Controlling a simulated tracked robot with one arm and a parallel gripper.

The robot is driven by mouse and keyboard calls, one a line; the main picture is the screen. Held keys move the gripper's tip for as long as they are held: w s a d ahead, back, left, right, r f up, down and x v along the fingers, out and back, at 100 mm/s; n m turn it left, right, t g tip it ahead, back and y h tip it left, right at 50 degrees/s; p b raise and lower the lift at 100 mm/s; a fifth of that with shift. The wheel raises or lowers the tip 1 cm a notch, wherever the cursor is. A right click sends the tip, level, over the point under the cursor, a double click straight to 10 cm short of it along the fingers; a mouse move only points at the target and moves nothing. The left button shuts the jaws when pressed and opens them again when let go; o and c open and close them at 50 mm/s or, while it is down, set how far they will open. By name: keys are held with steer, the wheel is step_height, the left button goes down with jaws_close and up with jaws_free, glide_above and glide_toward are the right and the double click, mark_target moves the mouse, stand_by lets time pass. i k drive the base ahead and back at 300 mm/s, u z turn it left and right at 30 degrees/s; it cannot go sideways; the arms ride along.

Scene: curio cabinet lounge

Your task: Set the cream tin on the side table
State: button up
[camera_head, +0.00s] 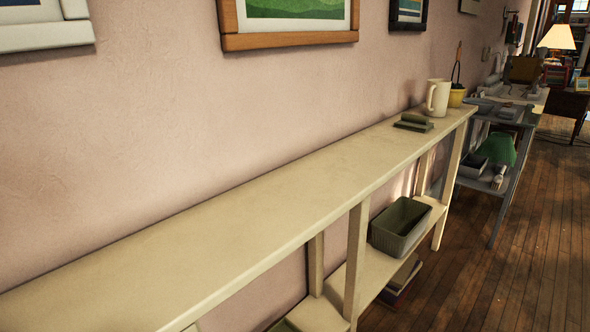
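I cannot make out a cream tin for certain. A cream-coloured jug (438,97) with a handle stands upright near the far end of a long cream console table (230,240) against the wall. I cannot tell whether this console or another piece is the side table. My gripper is not in view.
A dark green item (414,123) and a yellow plant pot (456,96) are also on the console. A grey-green bin (400,226) sits on its lower shelf. The near console top is bare. Wooden floor (545,255) at right is open. Framed pictures hang above.

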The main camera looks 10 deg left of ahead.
mark_target(206, 241)
steer(key=u, duration=0.05)
steer(key=i, duration=1)
steer(key=z, duration=0.05)
